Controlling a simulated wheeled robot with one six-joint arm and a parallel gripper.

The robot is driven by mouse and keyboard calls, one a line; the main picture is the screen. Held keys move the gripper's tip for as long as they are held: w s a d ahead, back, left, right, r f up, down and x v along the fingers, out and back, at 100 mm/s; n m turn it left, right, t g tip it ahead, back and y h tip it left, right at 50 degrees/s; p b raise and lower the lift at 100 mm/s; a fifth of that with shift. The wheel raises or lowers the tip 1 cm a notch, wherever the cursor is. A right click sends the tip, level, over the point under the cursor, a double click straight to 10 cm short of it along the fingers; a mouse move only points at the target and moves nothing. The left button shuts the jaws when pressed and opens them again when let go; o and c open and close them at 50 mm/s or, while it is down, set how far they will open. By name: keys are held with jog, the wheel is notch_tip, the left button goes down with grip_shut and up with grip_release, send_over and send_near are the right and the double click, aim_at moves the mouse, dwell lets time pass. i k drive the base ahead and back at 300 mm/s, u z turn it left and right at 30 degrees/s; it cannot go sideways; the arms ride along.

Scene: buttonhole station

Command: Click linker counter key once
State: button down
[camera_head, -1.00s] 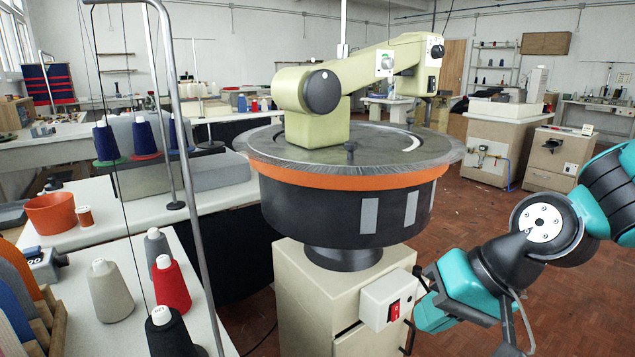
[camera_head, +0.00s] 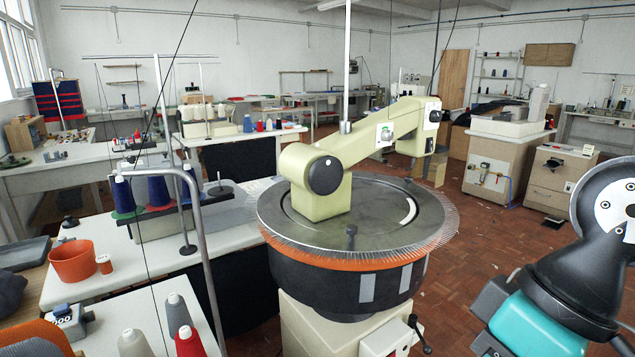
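The linker (camera_head: 352,220) is a round machine with a spiked dial, an orange band and a pale green arm, on a cream pedestal (camera_head: 318,325). A small grey box with dark digits and a blue top part (camera_head: 68,318) sits on the white table at lower left. It looks like the counter; its key is too small to make out clearly. My arm is at the lower right, beside the linker and far from this box. My gripper's fingers are below the picture edge, so their state is hidden.
An orange bowl (camera_head: 73,261) and several thread cones, one red (camera_head: 188,343), stand on the left tables. A grey metal thread stand (camera_head: 200,240) rises between the box and the linker. A switch box (camera_head: 385,342) and black lever are on the pedestal. Brick-red floor (camera_head: 465,230) is open behind my arm.

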aim_at(65, 308)
jog(key=u, duration=3.55)
jog(key=i, duration=0.8)
jog(key=z, duration=2.3)
jog(key=i, duration=0.5)
jog(key=z, duration=0.05)
